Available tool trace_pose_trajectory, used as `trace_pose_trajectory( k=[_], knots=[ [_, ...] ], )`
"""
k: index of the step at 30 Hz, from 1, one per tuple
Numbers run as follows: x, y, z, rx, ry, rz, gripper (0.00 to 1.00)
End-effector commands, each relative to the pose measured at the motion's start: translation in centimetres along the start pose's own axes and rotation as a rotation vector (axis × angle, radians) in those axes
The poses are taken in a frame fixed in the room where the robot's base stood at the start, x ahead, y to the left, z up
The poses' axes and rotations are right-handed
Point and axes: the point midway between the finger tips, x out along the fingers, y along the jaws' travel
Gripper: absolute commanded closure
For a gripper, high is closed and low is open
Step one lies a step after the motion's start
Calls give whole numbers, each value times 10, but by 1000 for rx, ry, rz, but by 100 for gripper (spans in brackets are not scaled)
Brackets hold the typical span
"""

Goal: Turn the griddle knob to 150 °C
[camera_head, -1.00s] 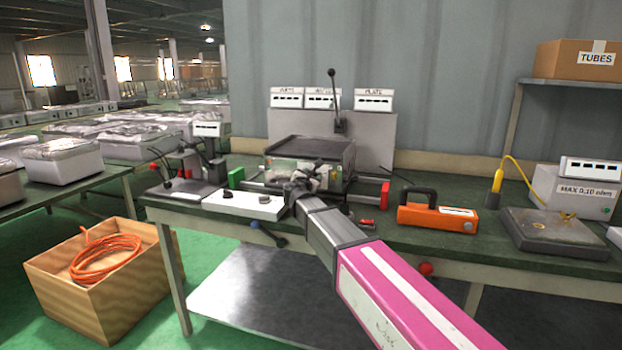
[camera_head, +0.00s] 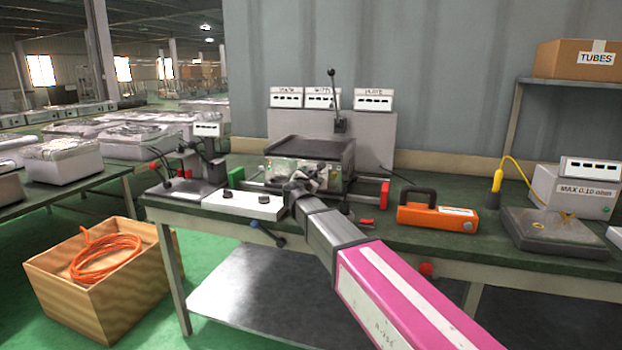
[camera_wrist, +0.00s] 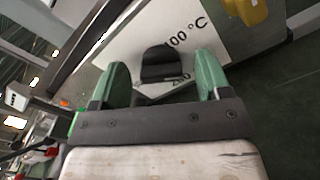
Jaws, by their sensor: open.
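The griddle (camera_head: 325,147), a dark flat plate on a metal body, stands at the middle of the bench in the head view. A black knob (camera_wrist: 161,63) sits on a white panel (camera_wrist: 120,48) in the wrist view. Printed marks "100 °C" and part of "200" show beside the knob. My gripper (camera_wrist: 162,74) is open, with one green finger on each side of the knob. I cannot tell whether the fingers touch it. The knob's pointer and exact setting are not clear. In the head view my gripper (camera_head: 304,184) covers part of the griddle's front and hides the knob.
A white box with black knobs (camera_head: 243,205) lies just left of my gripper. An orange device (camera_head: 437,217) stands to the right on the bench. A red-ended bar (camera_head: 385,192) is close on the right. A yellow part (camera_wrist: 249,11) is near the knob in the wrist view.

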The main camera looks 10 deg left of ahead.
Motion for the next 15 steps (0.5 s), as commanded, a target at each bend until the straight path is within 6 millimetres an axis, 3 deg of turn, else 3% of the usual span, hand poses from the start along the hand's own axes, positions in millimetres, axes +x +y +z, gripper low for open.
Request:
trace_pose_trajectory(
  k=[15],
  knots=[
    [-88, -2, 1, 0, 0, 0, 30]
  ],
)
